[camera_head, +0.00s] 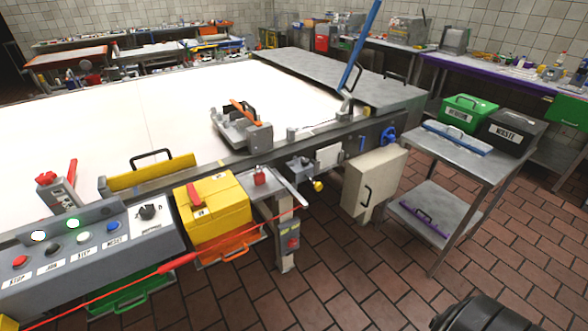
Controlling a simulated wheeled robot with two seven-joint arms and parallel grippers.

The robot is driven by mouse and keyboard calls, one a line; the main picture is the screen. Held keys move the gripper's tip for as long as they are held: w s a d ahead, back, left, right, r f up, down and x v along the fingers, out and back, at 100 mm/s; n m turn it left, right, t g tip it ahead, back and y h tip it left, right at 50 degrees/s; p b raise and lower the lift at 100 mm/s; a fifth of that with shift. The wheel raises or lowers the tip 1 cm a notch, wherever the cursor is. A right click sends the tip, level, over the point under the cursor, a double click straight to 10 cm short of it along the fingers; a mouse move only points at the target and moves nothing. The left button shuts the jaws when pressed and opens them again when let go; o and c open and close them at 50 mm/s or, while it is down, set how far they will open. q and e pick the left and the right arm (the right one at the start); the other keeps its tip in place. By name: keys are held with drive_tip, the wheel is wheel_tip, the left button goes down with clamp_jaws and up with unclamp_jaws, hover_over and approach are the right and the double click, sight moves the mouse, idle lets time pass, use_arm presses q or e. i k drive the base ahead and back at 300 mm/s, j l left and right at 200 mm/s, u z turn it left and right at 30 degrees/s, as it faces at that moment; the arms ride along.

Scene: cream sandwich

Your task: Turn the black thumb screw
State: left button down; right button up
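I cannot surely pick out the black thumb screw. A small black knob (150,212) stands on the grey control panel (50,272) at the lower left. A grey metal device (238,133) with an orange lever and black parts sits on the near edge of the white table; its small parts are too small to tell apart. Neither gripper shows. A dark rounded part at the bottom right looks like part of my own arm.
The long white table (120,112) fills the left. A yellow box (215,215) hangs at its front, and a beige box (368,180) is further right. A steel cart at the right carries a green box (468,112) and a black waste box (512,132). Brick floor is clear at centre bottom.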

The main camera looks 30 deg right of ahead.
sight(304, 160)
drive_tip(key=z, duration=1.05)
